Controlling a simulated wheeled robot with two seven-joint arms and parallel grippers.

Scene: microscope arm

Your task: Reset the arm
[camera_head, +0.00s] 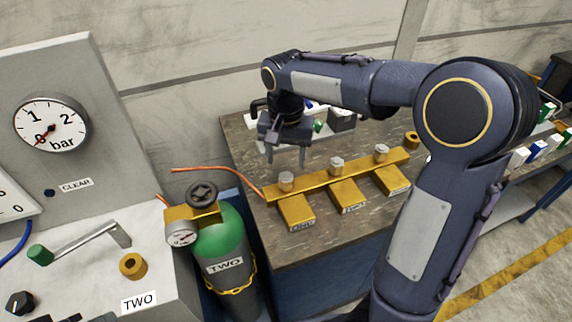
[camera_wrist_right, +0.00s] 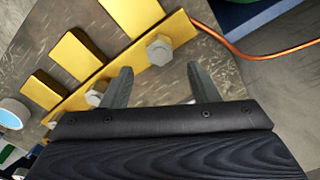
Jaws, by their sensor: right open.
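My right arm (camera_head: 405,235) comes in from the lower right of the head view and bends left over the workbench. My right gripper (camera_head: 287,158) hangs down at its end above the bench, behind the left part of a yellow bar (camera_head: 325,182). Its two fingers are apart with nothing between them. In the right wrist view, the open fingers of the right gripper (camera_wrist_right: 160,82) point toward the yellow bar (camera_wrist_right: 122,58) and its hex bolts (camera_wrist_right: 159,48). The gap to the bar is hard to judge. My left gripper is not in view.
The bar, with several labelled yellow blocks, lies on the bench (camera_head: 290,244). A copper tube (camera_head: 215,169) runs left from it. A green cylinder (camera_head: 222,240) marked TWO stands left of the bench. A gauge panel (camera_head: 92,150) is at far left.

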